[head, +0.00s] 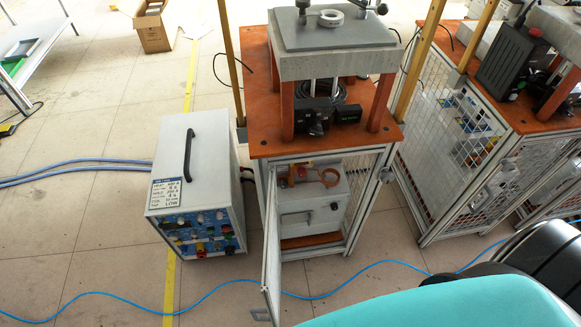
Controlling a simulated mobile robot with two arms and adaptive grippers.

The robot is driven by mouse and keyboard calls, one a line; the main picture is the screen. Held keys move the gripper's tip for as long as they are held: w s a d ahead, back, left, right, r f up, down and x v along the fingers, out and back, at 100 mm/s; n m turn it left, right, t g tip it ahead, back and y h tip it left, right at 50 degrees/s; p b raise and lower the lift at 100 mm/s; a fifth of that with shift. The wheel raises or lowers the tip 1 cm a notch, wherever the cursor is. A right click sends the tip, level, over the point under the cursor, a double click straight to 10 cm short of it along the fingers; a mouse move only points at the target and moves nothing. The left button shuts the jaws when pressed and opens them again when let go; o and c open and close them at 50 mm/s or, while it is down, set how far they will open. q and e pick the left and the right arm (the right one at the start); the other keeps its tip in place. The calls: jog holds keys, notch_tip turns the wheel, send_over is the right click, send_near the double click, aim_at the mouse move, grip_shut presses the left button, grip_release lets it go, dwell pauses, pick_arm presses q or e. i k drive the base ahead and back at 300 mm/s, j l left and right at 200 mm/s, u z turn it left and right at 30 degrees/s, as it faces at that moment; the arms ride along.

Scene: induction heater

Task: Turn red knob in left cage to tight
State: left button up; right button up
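The left cage (357,216) is the metal-framed mesh enclosure under the orange-topped stand in the middle of the head view. Its front door (272,240) stands open, swung toward the viewer. Inside is a light grey box (322,205) with a handle on its front. No red knob can be clearly made out in the cage. Neither of my grippers is in view.
A grey control unit (193,180) with a black handle and several front knobs stands left of the cage. A second mesh cage (452,165) stands at the right. A blue cable (120,294) crosses the floor in front. A cardboard box (153,30) lies far back.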

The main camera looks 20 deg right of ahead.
aim_at(301, 172)
jog(key=z, duration=0.75)
jog(key=l+u, duration=0.15)
jog(key=l, duration=0.15)
jog(key=k+l+u, duration=0.1)
jog(key=l, duration=0.15)
